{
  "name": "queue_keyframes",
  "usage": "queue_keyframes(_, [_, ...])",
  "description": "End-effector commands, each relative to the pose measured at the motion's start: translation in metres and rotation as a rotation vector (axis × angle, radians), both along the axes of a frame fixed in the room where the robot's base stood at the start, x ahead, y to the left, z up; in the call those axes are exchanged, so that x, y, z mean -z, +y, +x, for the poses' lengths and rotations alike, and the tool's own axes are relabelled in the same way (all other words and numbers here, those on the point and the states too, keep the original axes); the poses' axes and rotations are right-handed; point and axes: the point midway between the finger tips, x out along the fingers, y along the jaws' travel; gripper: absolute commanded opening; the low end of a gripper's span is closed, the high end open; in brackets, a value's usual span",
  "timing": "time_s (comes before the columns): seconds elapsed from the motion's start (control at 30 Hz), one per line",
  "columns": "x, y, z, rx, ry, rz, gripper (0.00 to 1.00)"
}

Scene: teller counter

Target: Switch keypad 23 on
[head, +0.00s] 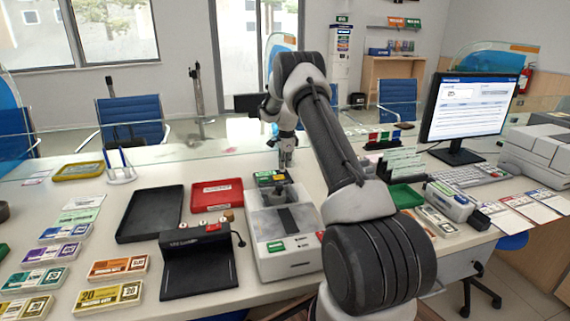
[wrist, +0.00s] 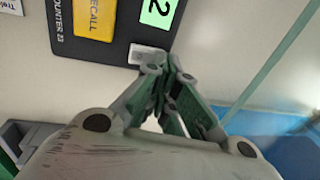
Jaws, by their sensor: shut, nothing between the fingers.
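The keypad (wrist: 115,40) is a dark panel in the wrist view, marked "COUNTER 23", with part of it cut off at the top. It has a yellow RECALL key (wrist: 95,18), a bright green patch (wrist: 160,12) with a dark "2", and a small pale key or label (wrist: 148,54) at its near edge. My gripper (wrist: 170,72) is shut and empty, its tips at or just over that edge beside the pale piece; I cannot tell whether they touch. In the head view my gripper (head: 287,160) points down over the small dark keypad (head: 268,178).
A grey-white machine (head: 290,252) stands in front of the keypad. A red tray (head: 217,195) and a black tray (head: 150,213) lie to the left. A glass screen runs behind. The monitor (head: 470,108) and keyboard (head: 460,177) are to the right.

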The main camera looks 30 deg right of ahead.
Motion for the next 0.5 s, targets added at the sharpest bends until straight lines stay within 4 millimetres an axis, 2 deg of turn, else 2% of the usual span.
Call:
queue_keyframes(0.03, [0.008, 0.002, -0.005, 0.001, 0.015, 0.005, 0.0])
queue_keyframes(0.5, [0.009, 0.007, -0.022, 0.001, 0.023, 0.009, 0.0])
